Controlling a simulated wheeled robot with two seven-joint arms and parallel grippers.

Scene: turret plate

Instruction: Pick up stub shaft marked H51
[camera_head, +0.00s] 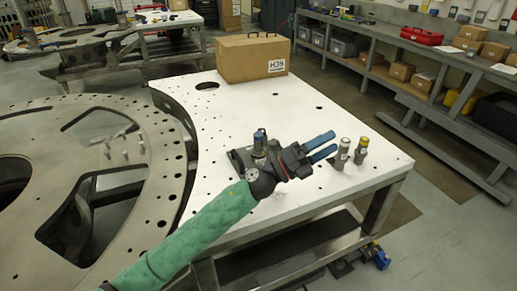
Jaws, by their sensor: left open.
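My left gripper (334,143) reaches in over the white table with its blue fingers apart and nothing between them. Two small metal stub shafts stand upright close together just right of its fingertips: one with a grey top (342,154) and one with a yellowish top (361,151). The nearer one is very close to the fingertips; I cannot tell whether they touch. No mark H51 is readable on either. Another upright cylindrical part with a blue-grey top (259,142) shows behind the gripper's wrist, at a dark block, its lower part partly hidden. My right gripper is not in view.
A cardboard box marked H39 (240,60) stands at the back of the white table (225,112). A large round metal plate (165,150) with holes lies to the left. The tabletop between box and gripper is clear. A shelved workbench (390,48) stands at the back right.

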